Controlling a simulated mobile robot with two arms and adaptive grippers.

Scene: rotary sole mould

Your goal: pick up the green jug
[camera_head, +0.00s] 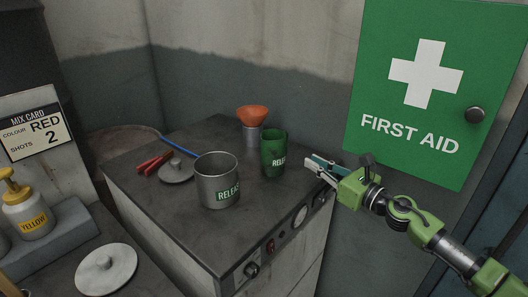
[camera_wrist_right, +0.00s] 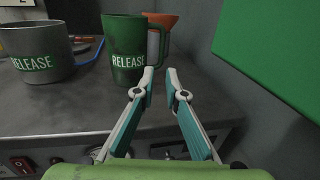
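The green jug (camera_head: 272,155) stands upright on the grey cabinet top, marked RELEASE. In the right wrist view the jug (camera_wrist_right: 125,48) is just ahead and slightly left, with its handle on the right side. My right gripper (camera_head: 312,162) is at the right edge of the cabinet top, a short gap to the right of the jug. In the right wrist view this gripper (camera_wrist_right: 160,74) is open and empty, its two fingertips pointing toward the handle side. Contact with the jug does not show. My left gripper is not in view.
A grey metal RELEASE pot (camera_head: 217,180) stands left of the jug. An orange funnel-topped container (camera_head: 252,120) is behind it. A round lid (camera_head: 177,171) and red-handled tool (camera_head: 154,163) lie left. The green first aid cabinet (camera_head: 435,90) hangs on the wall at right.

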